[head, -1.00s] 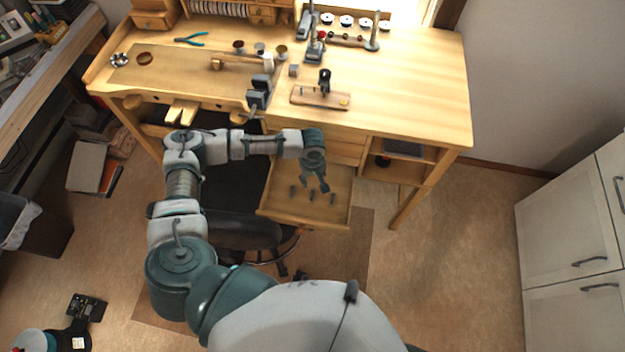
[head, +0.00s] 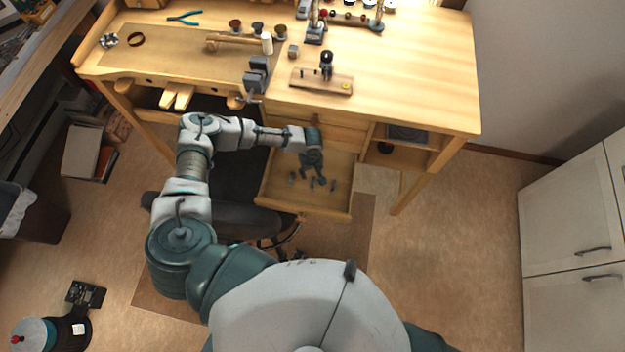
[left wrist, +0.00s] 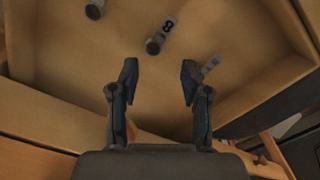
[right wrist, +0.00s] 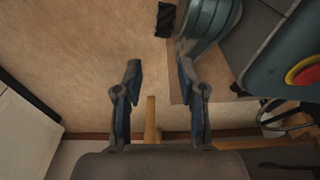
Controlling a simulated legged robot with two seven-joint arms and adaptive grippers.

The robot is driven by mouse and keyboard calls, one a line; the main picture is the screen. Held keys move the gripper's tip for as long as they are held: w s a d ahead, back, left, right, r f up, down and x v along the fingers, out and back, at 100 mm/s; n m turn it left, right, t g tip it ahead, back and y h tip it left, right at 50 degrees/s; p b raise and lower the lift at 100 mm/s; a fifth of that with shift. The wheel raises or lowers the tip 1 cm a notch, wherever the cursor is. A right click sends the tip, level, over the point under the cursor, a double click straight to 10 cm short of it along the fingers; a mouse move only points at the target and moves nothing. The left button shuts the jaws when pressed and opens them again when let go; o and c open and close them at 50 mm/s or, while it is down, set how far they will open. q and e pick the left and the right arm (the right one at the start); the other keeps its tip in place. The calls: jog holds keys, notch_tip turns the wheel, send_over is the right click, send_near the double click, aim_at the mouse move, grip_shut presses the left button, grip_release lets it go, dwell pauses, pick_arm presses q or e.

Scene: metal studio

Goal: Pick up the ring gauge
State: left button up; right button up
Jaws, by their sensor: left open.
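Several small grey cylindrical pieces lie in the open wooden drawer (head: 280,200). In the left wrist view, one piece (left wrist: 154,46) carries a tag marked 8, another (left wrist: 95,9) is at the top left, and a third (left wrist: 210,66) is partly hidden by the right finger. I cannot tell which is the ring gauge. My left gripper (head: 319,178) is open over the drawer, just above the pieces. Its fingers (left wrist: 160,82) are apart with nothing between them; the tagged piece lies just beyond them. My right gripper (right wrist: 160,80) is open and empty, seen only in the right wrist view.
The drawer is pulled out under the wooden workbench (head: 420,90), its walls close around my left gripper. The bench holds a vise (head: 257,75), pliers (head: 185,18) and a small wooden stand (head: 320,82). A dark chair is below. White cabinets (head: 570,225) stand right; floor between is clear.

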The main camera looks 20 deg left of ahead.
aim_at(311, 176)
pick_arm(q)
jog(key=shift+a+f, duration=0.1)
jog(key=shift+f, duration=0.25)
jog(key=f, duration=0.2)
jog(key=f+b, duration=0.1)
jog(key=shift+w+d+f, duration=0.15)
jog(key=shift+d+f, duration=0.15)
jog(key=shift+f, duration=0.05)
jog(key=shift+d+f, duration=0.2)
jog(key=shift+f, duration=0.2)
jog(key=shift+a, duration=0.1)
pick_arm(e)
jog(key=w+r, duration=0.2)
jog(key=w, duration=0.1)
jog(key=shift+d, duration=0.1)
pick_arm(q)
jog(key=shift+a, duration=0.25)
jog(key=c, duration=0.7)
jog(key=shift+a, duration=0.15)
jog(key=shift+c, duration=0.4)
pick_arm(e)
jog(key=shift+a+r, duration=0.1)
jog(key=shift+a, duration=0.2)
